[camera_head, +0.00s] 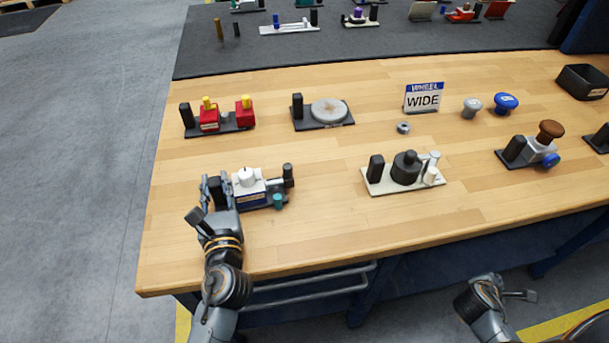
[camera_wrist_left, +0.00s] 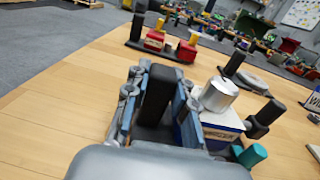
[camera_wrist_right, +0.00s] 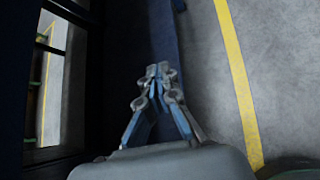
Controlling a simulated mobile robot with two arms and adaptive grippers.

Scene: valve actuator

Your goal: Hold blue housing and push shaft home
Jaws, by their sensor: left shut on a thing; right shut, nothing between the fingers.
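The blue housing (camera_head: 250,198), with a white top and silver cap, stands at the front left of the bench; it also shows in the left wrist view (camera_wrist_left: 214,132). A dark shaft with a black end (camera_head: 288,175) sticks out at its right, above a teal knob (camera_head: 278,201). My left gripper (camera_head: 214,187) is shut on the black upright block (camera_wrist_left: 157,92) at the housing's left end. One finger stands between block and housing. My right gripper (camera_wrist_right: 157,75) is shut and empty, off the bench's front edge, over the floor. How deep the shaft sits is unclear.
Behind stand a red fixture (camera_head: 209,119) and a grey disc fixture (camera_head: 327,112). To the right are a cream-based fixture (camera_head: 380,187), a small nut (camera_head: 403,128), a WIDE sign (camera_head: 423,98) and a brown-knobbed fixture (camera_head: 540,146). Bare wood lies between them.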

